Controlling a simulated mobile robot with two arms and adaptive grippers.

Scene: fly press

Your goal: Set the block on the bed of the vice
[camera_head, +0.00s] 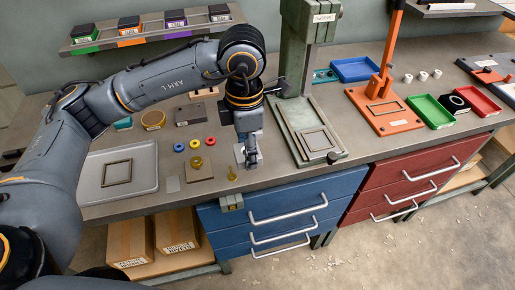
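My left gripper (248,158) points straight down over the bench, left of the green press. Its fingers are small and partly overlapped by a pale grey piece (238,152). I cannot tell whether that piece is the block, or whether the fingers hold it or stand beside it. No thing is clearly recognisable as the block. A small green-grey fitting (231,203) sits at the bench's front edge, below the gripper; it may be the vice. The green press (293,75) stands to the right, with a light square frame (314,141) on its base. My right gripper is not in view.
A grey tray (147,180) with a square frame lies left. Blue, yellow and red rings (195,144) and brass pieces (197,163) lie near the gripper. An orange press (385,108), green tray (430,111) and red tray (478,100) stand right. A shelf (150,38) is behind.

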